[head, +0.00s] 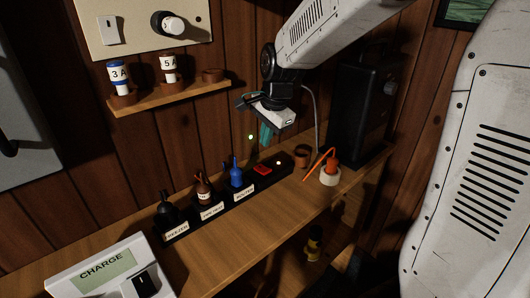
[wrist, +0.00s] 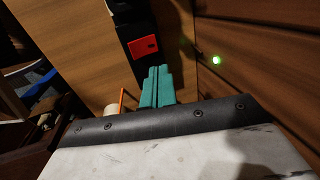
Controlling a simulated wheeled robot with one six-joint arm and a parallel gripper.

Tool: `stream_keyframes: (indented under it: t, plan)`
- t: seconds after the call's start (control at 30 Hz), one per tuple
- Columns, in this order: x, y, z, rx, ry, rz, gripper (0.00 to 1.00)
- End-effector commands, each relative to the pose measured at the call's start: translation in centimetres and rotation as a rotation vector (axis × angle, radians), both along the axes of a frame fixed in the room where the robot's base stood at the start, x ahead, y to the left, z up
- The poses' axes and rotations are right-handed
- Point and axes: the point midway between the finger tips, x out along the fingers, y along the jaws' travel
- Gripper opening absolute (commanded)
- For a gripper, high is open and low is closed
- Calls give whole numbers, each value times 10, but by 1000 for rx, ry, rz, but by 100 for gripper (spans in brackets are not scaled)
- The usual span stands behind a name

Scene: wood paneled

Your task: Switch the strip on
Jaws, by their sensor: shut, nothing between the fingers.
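The black power strip (head: 226,206) lies on the wooden bench along the wall. Whether the switch is tipped on or off cannot be told. My gripper (head: 265,143) is above the strip's right end, its teal fingers shut, empty and pointing down. In the wrist view, the fingertips (wrist: 158,68) appear just below the red switch (wrist: 144,47) on the strip (wrist: 132,18). A gap to the strip shows in the head view.
Labelled plugs, including a blue one (head: 236,177), stand in the strip's left part. An orange-handled tool in a white holder (head: 330,175), a brown cup (head: 302,157) and a black box (head: 362,110) are to the right. A green spot (head: 250,137) glows on the wall.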

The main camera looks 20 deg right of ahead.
Motion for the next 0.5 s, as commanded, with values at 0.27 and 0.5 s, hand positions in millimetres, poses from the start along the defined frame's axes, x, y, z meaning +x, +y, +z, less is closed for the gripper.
stream_keyframes:
  t: [0.27,0.5]
  plan:
    - [0,0,56,1,-3,0,0]
    - [-1,0,73,0,0,0,0]
